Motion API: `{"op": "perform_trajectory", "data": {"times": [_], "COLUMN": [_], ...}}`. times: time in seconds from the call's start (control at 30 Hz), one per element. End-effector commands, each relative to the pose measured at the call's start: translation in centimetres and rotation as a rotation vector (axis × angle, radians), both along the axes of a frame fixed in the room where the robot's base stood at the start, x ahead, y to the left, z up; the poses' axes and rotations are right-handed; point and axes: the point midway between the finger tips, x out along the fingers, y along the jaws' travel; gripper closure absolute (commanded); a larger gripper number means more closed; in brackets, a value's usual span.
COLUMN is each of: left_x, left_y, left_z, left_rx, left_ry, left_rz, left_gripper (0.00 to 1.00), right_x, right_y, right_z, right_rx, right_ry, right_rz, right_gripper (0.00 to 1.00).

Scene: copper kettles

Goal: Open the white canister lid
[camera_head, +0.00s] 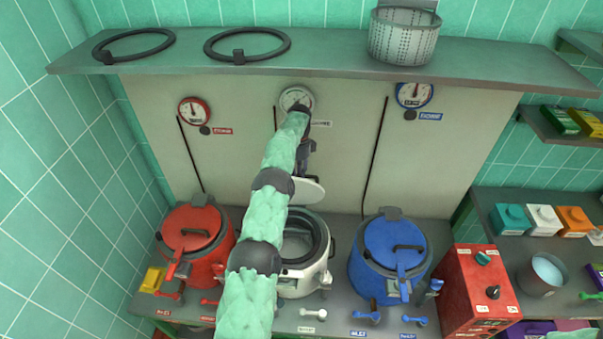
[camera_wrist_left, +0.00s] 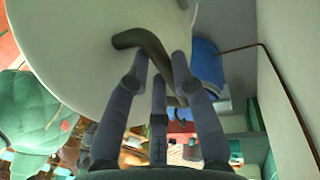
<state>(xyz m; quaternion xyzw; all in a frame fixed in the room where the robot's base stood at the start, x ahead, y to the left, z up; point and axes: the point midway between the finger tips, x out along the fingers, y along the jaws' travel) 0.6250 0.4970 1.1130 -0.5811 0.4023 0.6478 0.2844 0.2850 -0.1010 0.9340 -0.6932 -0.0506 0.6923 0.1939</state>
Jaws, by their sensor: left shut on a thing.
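The white canister (camera_head: 318,278) stands on the counter between a red and a blue one, and its dark round mouth is partly in view. Its white lid (camera_head: 309,191) is raised and tilted up at the back of the mouth. My left gripper (camera_head: 306,166) is behind the lid at the wall side, partly hidden by my own arm. In the left wrist view, the lid (camera_wrist_left: 75,45) fills the upper left, and the fingers of my left gripper (camera_wrist_left: 160,72) are closed around its dark curved handle (camera_wrist_left: 150,43). My right gripper is not in view.
A red canister (camera_head: 205,265) and a blue canister (camera_head: 391,285) stand closed on either side. A red box (camera_head: 462,295) is further right. A shelf (camera_head: 330,55) with two dark rings and a perforated basket (camera_head: 403,40) overhangs the back.

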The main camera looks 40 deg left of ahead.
Motion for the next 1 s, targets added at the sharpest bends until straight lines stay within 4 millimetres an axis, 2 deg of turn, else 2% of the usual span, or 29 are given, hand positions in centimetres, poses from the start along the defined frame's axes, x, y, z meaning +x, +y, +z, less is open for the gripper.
{"op": "perform_trajectory", "data": {"times": [0.03, 0.53, 0.57, 0.63, 1.0], "left_x": [-0.34, -0.36, -0.35, -0.36, -0.18], "left_y": [-0.09, 0.04, 0.03, 0.02, 0.22], "left_z": [-1.29, -1.34, -1.34, -1.33, -0.54], "left_rx": [-0.005, -0.006, -0.006, -0.007, -0.002], "left_ry": [0.017, 0.017, 0.017, 0.018, 0.008], "left_rz": [-0.003, -0.003, -0.003, -0.003, -0.001], "left_gripper": [1.0, 1.0, 0.73, 0.53, 0.52], "right_x": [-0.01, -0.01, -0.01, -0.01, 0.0], "right_y": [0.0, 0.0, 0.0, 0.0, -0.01], "right_z": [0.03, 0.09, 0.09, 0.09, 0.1], "right_rx": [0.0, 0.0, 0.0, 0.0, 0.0], "right_ry": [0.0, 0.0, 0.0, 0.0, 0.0], "right_rz": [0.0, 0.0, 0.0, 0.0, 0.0], "right_gripper": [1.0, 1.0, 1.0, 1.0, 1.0]}}
